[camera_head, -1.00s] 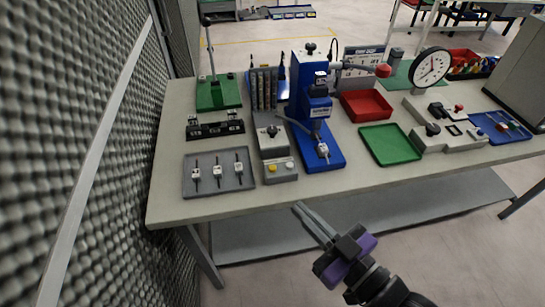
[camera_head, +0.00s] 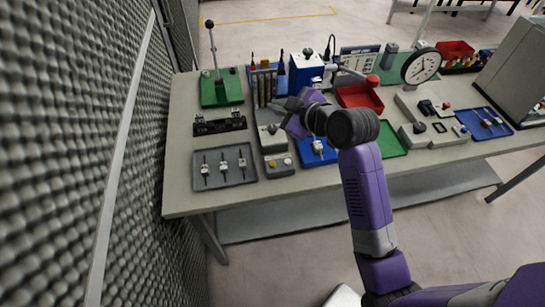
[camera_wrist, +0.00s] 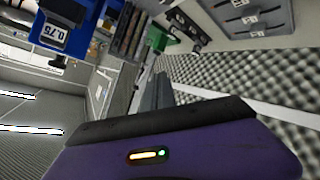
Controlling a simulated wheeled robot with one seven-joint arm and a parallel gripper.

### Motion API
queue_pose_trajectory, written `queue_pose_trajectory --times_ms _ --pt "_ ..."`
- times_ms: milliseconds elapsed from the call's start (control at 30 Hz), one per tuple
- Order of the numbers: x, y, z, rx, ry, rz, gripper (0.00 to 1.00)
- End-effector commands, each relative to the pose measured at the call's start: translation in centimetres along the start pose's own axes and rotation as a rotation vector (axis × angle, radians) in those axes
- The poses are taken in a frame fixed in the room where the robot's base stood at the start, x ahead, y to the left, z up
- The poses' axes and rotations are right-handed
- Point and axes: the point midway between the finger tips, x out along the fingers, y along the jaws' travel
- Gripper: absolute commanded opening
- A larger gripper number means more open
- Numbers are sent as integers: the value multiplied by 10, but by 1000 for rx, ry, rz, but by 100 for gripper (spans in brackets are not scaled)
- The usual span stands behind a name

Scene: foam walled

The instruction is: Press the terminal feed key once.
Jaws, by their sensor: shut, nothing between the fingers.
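The blue press (camera_head: 306,72) stands at the back middle of the bench, partly hidden by my arm. In the wrist view it is the blue body (camera_wrist: 72,14) with a "0.75" label at upper left. A grey control box (camera_head: 280,164) in front of the tool rack has a yellow button (camera_head: 272,164) and a pale button (camera_head: 287,161). No readable label shows which control is the terminal feed key. My gripper (camera_head: 276,106) is shut and empty, above the bench between the tool rack and the press. Its narrow fingers (camera_wrist: 161,92) show in the wrist view.
A grey tray with several small parts (camera_head: 248,176) lies at the front left. A green-based lever stand (camera_head: 221,88) is behind it. A dial gauge (camera_head: 421,66), red bin (camera_head: 360,98) and green tray (camera_head: 390,140) are to the right. A foam wall (camera_head: 60,150) is at left.

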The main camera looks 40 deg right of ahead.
Motion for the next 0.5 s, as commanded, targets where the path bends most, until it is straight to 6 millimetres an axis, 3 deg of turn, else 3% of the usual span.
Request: queue_pose_trajectory --times_ms 133,300,500 --pt "4 -25 14 -139 -57 -173 0" --pt "-4 -62 33 -280 -91 -338 0" --pt "-7 -70 38 -352 -91 -378 0"
